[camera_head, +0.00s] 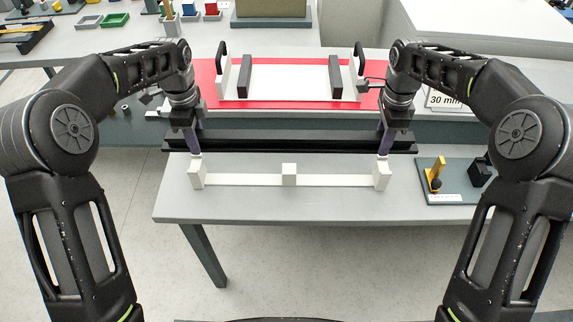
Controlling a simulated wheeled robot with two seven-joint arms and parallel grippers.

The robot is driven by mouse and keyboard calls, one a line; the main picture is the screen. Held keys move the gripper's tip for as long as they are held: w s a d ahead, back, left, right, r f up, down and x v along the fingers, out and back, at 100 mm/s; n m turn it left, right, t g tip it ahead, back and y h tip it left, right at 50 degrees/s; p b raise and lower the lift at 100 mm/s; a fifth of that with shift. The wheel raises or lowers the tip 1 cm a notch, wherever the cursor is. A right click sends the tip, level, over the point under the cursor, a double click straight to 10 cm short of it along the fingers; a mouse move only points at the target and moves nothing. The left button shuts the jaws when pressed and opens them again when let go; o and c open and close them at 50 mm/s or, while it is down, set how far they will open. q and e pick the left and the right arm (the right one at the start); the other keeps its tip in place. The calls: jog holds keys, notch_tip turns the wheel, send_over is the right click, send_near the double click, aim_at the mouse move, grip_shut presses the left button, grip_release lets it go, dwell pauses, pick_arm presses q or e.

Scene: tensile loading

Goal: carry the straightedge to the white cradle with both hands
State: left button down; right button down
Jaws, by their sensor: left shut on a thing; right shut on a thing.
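The long black straightedge (290,142) lies level across the picture, behind the white cradle. My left gripper (193,150) is shut on it near its left end, and my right gripper (384,150) is shut on it near its right end. Their purple fingers point down and hide small parts of the bar. I cannot tell whether the bar touches the surface under it. The white cradle (250,180) stands on the grey table, with a block at each end and one in the middle. The fingertips are just behind and above its end blocks.
The grey table (300,207) is bare in front of the cradle. A dark plate (435,197) with a yellow part stands to the right. Behind, a white tray (290,85) with black handles sits on a red mat (205,78). A "30 mm" sign (444,101) stands at right.

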pick_arm(q)
jog(key=shift+r, duration=0.15)
pick_arm(e)
jog(key=shift+r, duration=0.15)
pick_arm(q)
jog(key=shift+f+b, duration=0.7)
pick_arm(e)
jog(key=shift+f, duration=0.75)
pick_arm(q)
jog(key=shift+f, duration=0.2)
pick_arm(e)
jog(key=shift+f, duration=0.2)
